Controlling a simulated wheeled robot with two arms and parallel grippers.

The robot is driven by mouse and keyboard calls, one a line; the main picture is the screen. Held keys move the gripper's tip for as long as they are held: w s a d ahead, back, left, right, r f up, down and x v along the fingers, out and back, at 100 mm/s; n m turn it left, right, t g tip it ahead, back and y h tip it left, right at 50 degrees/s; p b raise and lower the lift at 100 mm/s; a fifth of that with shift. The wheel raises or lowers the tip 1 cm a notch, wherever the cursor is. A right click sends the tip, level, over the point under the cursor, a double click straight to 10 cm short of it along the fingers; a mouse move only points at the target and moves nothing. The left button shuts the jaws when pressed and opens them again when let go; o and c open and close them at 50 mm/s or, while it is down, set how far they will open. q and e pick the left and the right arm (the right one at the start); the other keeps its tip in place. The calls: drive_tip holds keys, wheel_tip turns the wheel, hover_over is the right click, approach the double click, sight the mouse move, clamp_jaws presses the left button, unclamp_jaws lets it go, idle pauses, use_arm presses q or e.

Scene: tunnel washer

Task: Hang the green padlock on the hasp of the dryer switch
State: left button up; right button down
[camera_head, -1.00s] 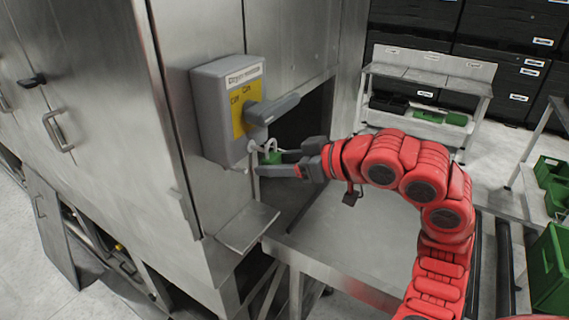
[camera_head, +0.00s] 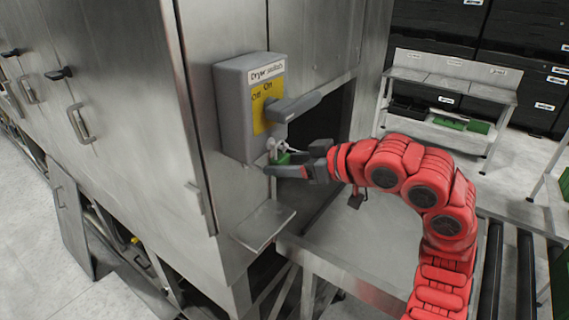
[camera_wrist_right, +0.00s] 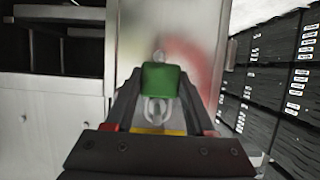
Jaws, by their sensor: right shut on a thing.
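The dryer switch (camera_head: 236,112) is a grey box with a yellow On/Off plate and a grey lever (camera_head: 292,107), fixed to the steel cabinet. Its small hasp (camera_head: 272,143) shows at the lower right, below the lever. My right gripper (camera_head: 283,164) is shut on the green padlock (camera_head: 282,158), right by the hasp. In the right wrist view, the padlock (camera_wrist_right: 160,82) sits between the fingers, its metal shackle pointing down in the picture. Whether the shackle passes through the hasp cannot be told. My left gripper is not in view.
A small steel shelf (camera_head: 264,226) juts out below the switch. A dark opening in the cabinet and a steel table (camera_head: 350,245) lie to its right. A steel rack (camera_head: 448,95) with green bins stands at the back.

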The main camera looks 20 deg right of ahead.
drive_tip(key=shift+c, duration=0.9)
unclamp_jaws()
drive_tip(key=b+v, duration=0.6)
drive_tip(key=v, duration=1.1)
drive_tip(key=shift+s+d, duration=0.15)
